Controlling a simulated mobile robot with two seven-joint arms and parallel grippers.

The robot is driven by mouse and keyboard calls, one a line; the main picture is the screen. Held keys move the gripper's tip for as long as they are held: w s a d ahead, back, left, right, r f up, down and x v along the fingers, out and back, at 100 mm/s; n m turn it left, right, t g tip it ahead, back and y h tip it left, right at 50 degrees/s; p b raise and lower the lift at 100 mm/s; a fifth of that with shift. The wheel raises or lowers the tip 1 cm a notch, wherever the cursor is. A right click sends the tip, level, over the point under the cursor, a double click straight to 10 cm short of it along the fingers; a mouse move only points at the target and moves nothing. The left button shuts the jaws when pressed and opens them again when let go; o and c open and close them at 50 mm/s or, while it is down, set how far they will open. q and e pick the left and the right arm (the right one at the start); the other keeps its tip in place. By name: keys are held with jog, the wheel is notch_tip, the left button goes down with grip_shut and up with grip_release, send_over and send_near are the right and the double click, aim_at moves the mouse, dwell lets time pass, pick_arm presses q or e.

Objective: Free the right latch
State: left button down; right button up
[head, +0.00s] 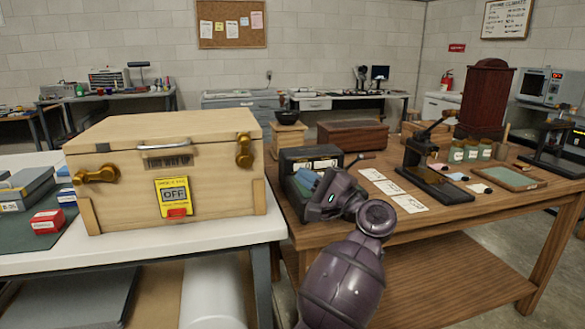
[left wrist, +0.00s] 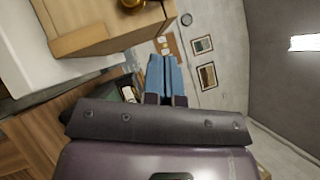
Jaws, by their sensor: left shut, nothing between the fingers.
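A pale wooden crate (head: 130,205) with a shut lid stands on the white table at left. Its brass right latch (head: 244,150) sits upright near the right end of the front face, across the lid seam. The brass left latch (head: 97,174) lies sideways. My left gripper (head: 306,179) is to the right of the crate and lower than the right latch, apart from both. Its blue fingers are together and empty. In the left wrist view the fingers (left wrist: 164,62) point past the crate (left wrist: 85,20), and a brass latch (left wrist: 131,3) is cut by the top edge. My right gripper is out of view.
A yellow label reading OFF (head: 173,197) and a metal handle (head: 168,145) are on the crate's front. Small boxes (head: 47,221) lie left of it. A wooden bench (head: 440,215) at right carries a dark case (head: 311,157), a press (head: 425,150) and jars (head: 471,152).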

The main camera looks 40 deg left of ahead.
pick_arm(q)
send_near(245, 152)
jog(key=w+a+r, duration=0.3)
jog(key=shift+s+a+r+p, duration=0.4)
jog(key=shift+s+a, duration=0.1)
jog(key=shift+s, duration=0.1)
jog(key=shift+s+a+r+p, duration=0.35)
jog(key=shift+s+a, duration=0.1)
jog(key=shift+s, duration=0.1)
jog(key=shift+f, duration=0.1)
